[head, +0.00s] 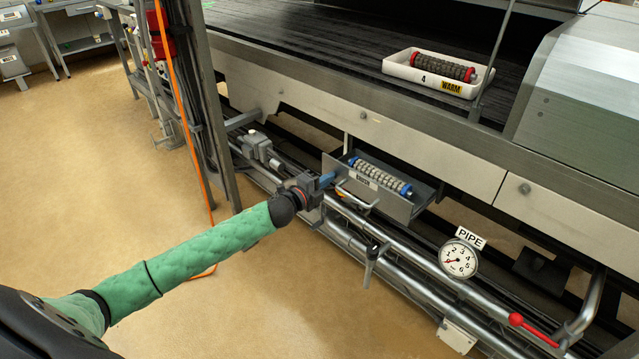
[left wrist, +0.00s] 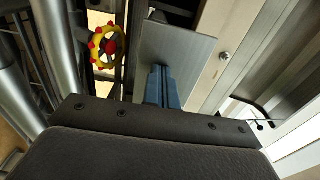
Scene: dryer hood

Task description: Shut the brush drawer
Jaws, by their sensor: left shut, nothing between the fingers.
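In the left wrist view the fingers (left wrist: 164,86) are shut together and empty, over a plain grey panel (left wrist: 185,50) that looks like the drawer front. I cannot tell if they touch it. My right gripper is not in view.
Metal pipes (head: 400,262) run below the drawer, with a pipe gauge (head: 458,259) and a red-handled lever (head: 533,328). A yellow and red handwheel (left wrist: 107,47) is left of the fingers in the wrist view. A white tray (head: 397,65) with another brush stands on the belt. An upright post (head: 205,110) stands left.

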